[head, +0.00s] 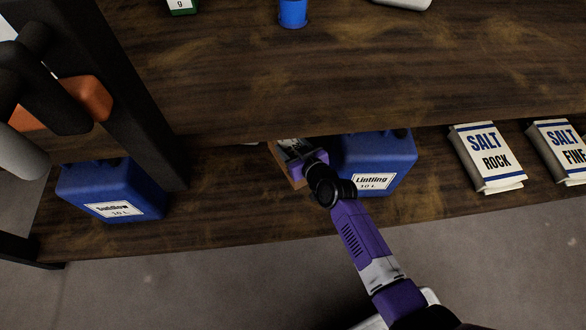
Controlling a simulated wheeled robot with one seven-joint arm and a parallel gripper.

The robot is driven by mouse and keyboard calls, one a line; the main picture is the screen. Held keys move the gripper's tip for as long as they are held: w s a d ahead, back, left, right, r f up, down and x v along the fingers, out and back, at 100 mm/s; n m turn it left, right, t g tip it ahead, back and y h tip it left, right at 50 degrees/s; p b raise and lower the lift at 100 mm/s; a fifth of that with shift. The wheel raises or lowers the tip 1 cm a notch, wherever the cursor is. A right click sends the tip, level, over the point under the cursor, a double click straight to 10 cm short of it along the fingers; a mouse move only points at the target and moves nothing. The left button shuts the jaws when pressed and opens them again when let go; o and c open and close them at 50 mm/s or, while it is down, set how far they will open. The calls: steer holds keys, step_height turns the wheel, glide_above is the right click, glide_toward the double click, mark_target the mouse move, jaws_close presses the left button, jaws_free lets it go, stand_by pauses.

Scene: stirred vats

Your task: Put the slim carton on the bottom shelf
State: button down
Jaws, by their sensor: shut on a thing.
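The slim carton (291,168) is a narrow brown box, seen only in part in the head view behind my arm's end. It is at the bottom shelf (228,192), just left of the blue Lintling canister. My gripper (297,150) is shut on the carton. The gripper's fingers and much of the carton are hidden by the wrist and the upper shelf's edge. I cannot tell whether the carton touches the shelf board or the canister.
The blue Lintling canister (378,162) stands close on the right. Another blue canister (111,190) stands at the left by a dark post (125,100). The upper shelf (350,75) overhangs. Bare shelf lies left of the carton.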

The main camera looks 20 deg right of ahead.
mark_target(303, 181)
step_height(303, 181, down, 12)
steer(key=b, duration=0.8)
steer(key=shift+w+f, duration=0.1)
steer(key=shift+f, duration=0.05)
steer(key=shift+f+b, duration=0.2)
steer(key=shift+b, duration=0.15)
steer(key=c, duration=0.5)
jaws_free()
steer(key=shift+r, duration=0.1)
steer(key=shift+s+r+p, duration=0.15)
steer(key=shift+s+p, duration=0.1)
steer(key=shift+p, duration=0.15)
steer(key=p+v, duration=0.2)
steer(key=v, duration=0.9)
steer(key=shift+s, duration=0.35)
